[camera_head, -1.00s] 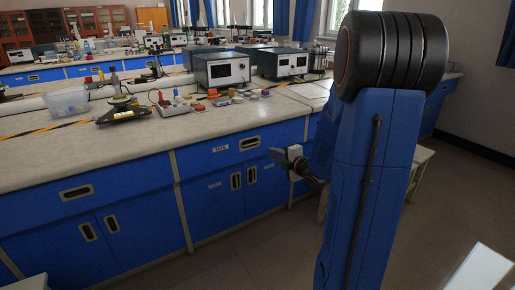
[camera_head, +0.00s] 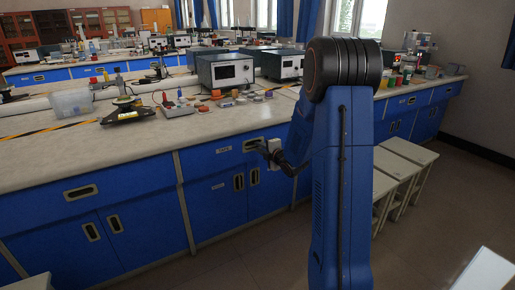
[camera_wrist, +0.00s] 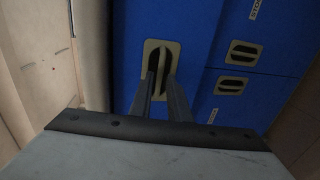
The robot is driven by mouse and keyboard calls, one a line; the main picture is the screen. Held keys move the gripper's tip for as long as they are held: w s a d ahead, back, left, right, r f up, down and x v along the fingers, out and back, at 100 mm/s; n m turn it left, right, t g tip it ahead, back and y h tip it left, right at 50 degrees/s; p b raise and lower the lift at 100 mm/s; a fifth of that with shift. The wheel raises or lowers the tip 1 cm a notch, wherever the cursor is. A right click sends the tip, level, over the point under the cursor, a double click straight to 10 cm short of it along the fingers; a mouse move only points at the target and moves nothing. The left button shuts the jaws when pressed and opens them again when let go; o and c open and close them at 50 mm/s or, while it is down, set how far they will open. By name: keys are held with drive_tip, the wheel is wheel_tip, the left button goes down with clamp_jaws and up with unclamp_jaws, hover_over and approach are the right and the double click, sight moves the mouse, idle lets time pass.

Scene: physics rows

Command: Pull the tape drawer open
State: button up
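The blue drawer (camera_head: 215,163) with a small white label is at the top of the right cabinet in the head view; the label's lettering is too small to read surely. Its pale recessed handle (camera_head: 252,144) also shows upright in the turned wrist view (camera_wrist: 159,46). My gripper (camera_head: 264,148) is in front of the handle's right part in the head view. In the wrist view my gripper (camera_wrist: 161,78) has two dark fingers apart, with the handle's slot between and behind their tips. I cannot tell whether they touch the handle. The drawer front looks flush with the cabinet.
Cupboard doors (camera_head: 222,197) with upright handles are below the drawer. The countertop (camera_head: 130,145) above holds boxes, tools and instruments. Pale stools (camera_head: 408,152) stand right of my arm. The floor (camera_head: 235,262) in front of the cabinet is clear.

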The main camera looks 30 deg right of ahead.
drive_tip(key=shift+x, duration=1.05)
clamp_jaws()
idle(0.7)
